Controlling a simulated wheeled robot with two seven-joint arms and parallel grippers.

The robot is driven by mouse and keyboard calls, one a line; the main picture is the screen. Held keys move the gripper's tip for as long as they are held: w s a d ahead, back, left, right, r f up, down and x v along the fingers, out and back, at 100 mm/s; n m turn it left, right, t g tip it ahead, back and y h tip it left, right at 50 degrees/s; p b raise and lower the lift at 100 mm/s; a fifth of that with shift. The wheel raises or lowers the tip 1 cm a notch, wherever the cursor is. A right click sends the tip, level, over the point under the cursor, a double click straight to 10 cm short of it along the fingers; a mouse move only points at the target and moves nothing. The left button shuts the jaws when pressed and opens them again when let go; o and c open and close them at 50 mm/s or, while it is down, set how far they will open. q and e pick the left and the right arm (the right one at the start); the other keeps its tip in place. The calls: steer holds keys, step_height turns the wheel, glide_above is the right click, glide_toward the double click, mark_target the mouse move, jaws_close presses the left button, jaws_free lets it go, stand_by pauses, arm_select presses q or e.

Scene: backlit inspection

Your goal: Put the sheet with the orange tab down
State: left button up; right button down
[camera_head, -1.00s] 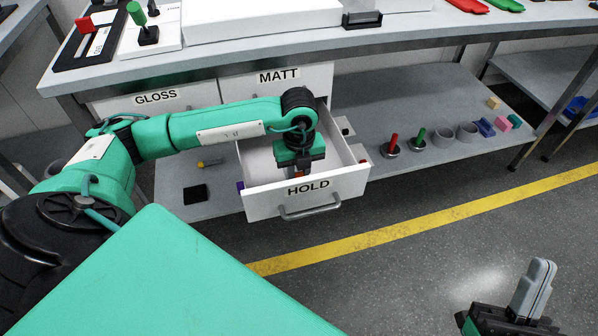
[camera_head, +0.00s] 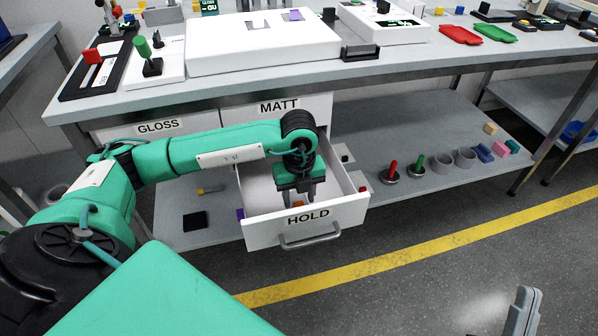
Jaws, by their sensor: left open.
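My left gripper (camera_head: 298,197) points down into the open drawer marked HOLD (camera_head: 345,212). Its fingers are apart. A small orange patch (camera_head: 297,205), likely the orange tab, shows between and just below the fingertips, behind the drawer's front wall. The sheet itself cannot be made out; the gripper and the drawer front hide that part of the drawer floor. My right gripper (camera_head: 522,312) shows only as grey fingers, close together, at the bottom right edge, away from the drawer.
Closed drawers marked GLOSS (camera_head: 158,127) and MATT (camera_head: 279,107) sit above. The bench top carries a white box (camera_head: 255,57) with a purple tab (camera_head: 295,15), plus red (camera_head: 460,35) and green (camera_head: 495,33) trays. The lower shelf (camera_head: 420,125) holds several small items on the right.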

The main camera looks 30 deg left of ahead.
mark_target(299, 204)
arm_select(q)
step_height(299, 204, up, 10)
steer(key=p, duration=0.2)
arm_select(e)
step_height(299, 204, down, 9)
steer(key=w+a+g, duration=0.1)
steer(key=a+g, duration=0.2)
steer(key=g, duration=0.3)
steer(key=shift+f, duration=0.15)
